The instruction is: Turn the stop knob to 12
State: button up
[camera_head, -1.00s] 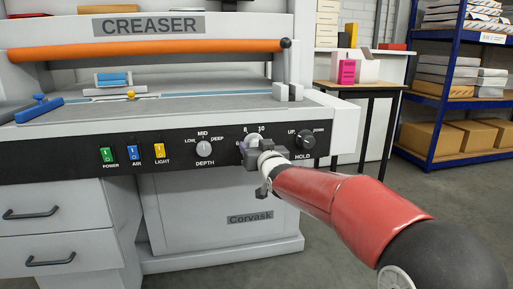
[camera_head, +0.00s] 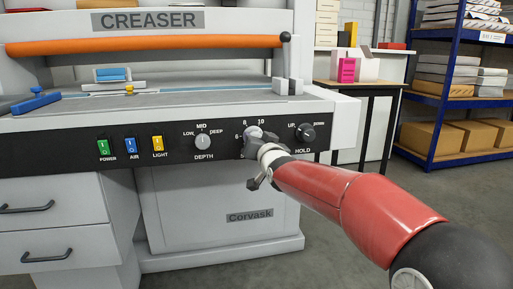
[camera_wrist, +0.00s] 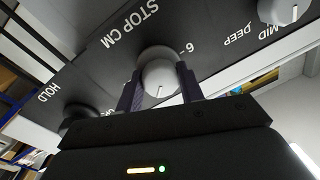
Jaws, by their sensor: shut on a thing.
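The depth knob (camera_head: 203,142) is to the left and the hold knob (camera_head: 306,133) close on the right. Green, blue and yellow switches (camera_head: 130,146) are further left. Drawers (camera_head: 40,222) are below. A table and blue shelving (camera_head: 443,90) stand to the right.

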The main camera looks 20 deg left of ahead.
jog(key=m+b, duration=0.1)
jog(key=m, duration=0.1)
jog(key=m+b, duration=0.2)
jog(key=shift+a+f+m+b, duration=0.1)
jog(key=shift+f+m+b, duration=0.1)
jog(key=shift+m+b, duration=0.1)
jog(key=shift+r+m+t+b, duration=0.1)
jog(key=shift+m+t+b, duration=0.1)
jog(key=shift+m+b, duration=0.6)
jog(key=shift+r+m+t+b, duration=0.1)
jog(key=shift+m+t+b, duration=0.15)
jog(key=shift+m, duration=1.05)
jog(key=shift+s, duration=0.1)
jog(key=o, duration=1)
jog(key=shift+c, duration=0.2)
jog(key=b+v, duration=0.1)
jog(key=v, duration=0.6)
jog(key=shift+s+b, duration=0.35)
jog(key=shift+b, duration=0.05)
